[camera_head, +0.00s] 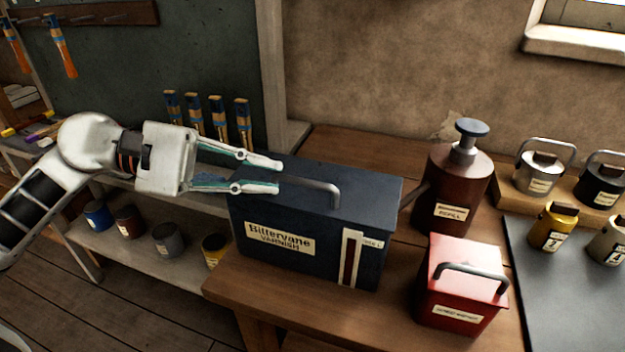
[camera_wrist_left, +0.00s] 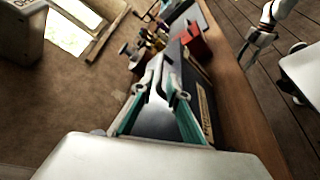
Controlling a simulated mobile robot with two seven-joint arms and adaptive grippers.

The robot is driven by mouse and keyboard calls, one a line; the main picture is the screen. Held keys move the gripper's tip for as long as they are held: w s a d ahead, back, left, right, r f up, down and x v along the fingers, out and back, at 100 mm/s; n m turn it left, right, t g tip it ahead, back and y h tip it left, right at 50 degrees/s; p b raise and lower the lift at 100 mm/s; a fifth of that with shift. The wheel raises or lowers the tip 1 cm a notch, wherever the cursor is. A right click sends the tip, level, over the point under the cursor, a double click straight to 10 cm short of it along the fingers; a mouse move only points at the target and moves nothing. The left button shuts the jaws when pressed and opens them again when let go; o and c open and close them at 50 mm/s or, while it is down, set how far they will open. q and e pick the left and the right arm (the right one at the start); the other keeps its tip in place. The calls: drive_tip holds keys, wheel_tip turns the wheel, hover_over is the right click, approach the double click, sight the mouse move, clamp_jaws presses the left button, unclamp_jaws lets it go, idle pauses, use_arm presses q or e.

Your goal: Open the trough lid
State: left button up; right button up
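The trough is a dark blue box (camera_head: 310,235) labelled "Bittervane Varnish", on the wooden bench. Its lid (camera_head: 370,190) lies flat and closed, with a grey bar handle (camera_head: 325,187) on top. My left gripper (camera_head: 279,175) comes in from the left, over the lid's left end. Its fingers are apart, one on each side of the handle's left end; contact cannot be told. In the left wrist view, the dark lid (camera_wrist_left: 152,122) shows between the spread fingers.
A brown refill pump bottle (camera_head: 455,185) stands right of the trough, its spout near the trough's side. A red box with a handle (camera_head: 460,300) stands in front of it. A shelf with paint pots (camera_head: 165,240) lies to the left.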

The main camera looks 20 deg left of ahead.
sight(298, 179)
use_arm(q)
drive_tip(key=p+x, duration=0.1)
drive_tip(key=x, duration=0.4)
drive_tip(key=shift+w+d, duration=0.1)
drive_tip(key=shift+d, duration=0.3)
drive_tip(key=shift+w+d+f, duration=0.15)
drive_tip(key=shift+d+f, duration=0.05)
drive_tip(key=shift+d, duration=0.25)
clamp_jaws()
